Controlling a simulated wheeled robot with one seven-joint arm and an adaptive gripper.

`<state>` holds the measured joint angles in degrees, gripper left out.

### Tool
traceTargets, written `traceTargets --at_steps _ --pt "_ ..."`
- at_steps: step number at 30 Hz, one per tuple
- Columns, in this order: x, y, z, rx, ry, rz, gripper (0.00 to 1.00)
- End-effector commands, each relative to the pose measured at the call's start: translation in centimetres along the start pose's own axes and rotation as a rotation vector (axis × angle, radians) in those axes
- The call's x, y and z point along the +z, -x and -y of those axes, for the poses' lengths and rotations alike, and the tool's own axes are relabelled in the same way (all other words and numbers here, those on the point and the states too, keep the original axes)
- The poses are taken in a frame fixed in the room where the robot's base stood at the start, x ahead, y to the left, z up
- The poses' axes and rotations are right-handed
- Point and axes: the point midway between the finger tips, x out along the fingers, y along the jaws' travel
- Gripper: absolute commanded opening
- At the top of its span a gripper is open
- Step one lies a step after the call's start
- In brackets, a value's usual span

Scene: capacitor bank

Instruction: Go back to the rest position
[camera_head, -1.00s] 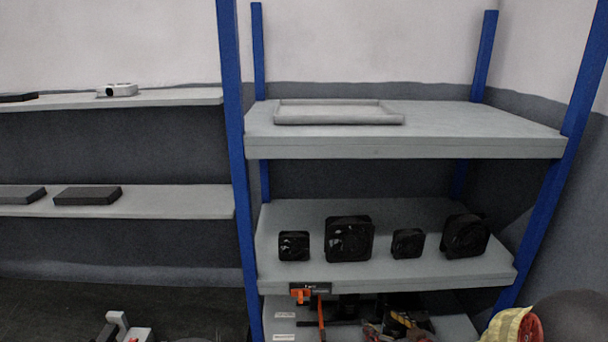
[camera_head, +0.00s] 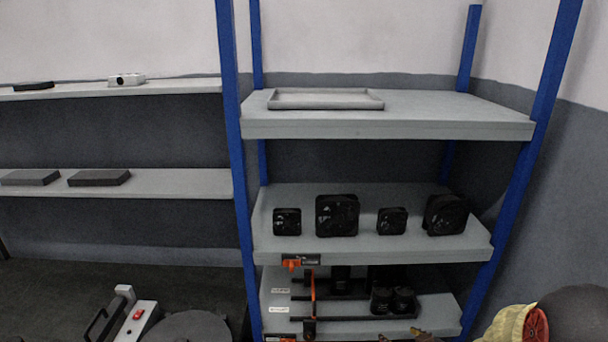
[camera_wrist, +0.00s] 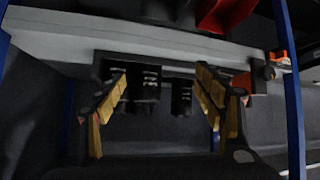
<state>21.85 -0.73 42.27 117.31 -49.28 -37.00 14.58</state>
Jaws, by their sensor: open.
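My gripper (camera_wrist: 163,92) shows in the wrist view with its two yellow-padded fingers spread wide apart. Nothing is held between them. Dark blocky shapes (camera_wrist: 150,82) show in the gap beyond the fingertips, and I cannot tell how far off they are. In the head view the gripper is not clearly seen; only a small brownish piece shows at the bottom edge, below the lowest visible shelf.
A blue-post rack has a grey tray (camera_head: 325,91) on its top shelf (camera_head: 400,128). Several black fans (camera_head: 337,215) stand on the middle shelf. A grey shelf edge (camera_wrist: 110,38) crosses the wrist view.

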Motion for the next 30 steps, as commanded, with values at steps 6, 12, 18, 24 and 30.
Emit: traceTargets --at_steps 6,12,18,24,30 --pt "4.6 2.0 -2.7 0.114 -0.036 0.206 0.69" --pt "7.0 8.2 -4.6 0.253 -0.104 0.454 0.69" --pt "6.0 17.2 -1.9 0.318 -0.215 0.651 0.69" --pt "2.8 26.5 5.5 0.26 -0.325 0.731 0.69" --pt "-1.6 32.6 11.9 0.167 -0.351 0.625 0.69"
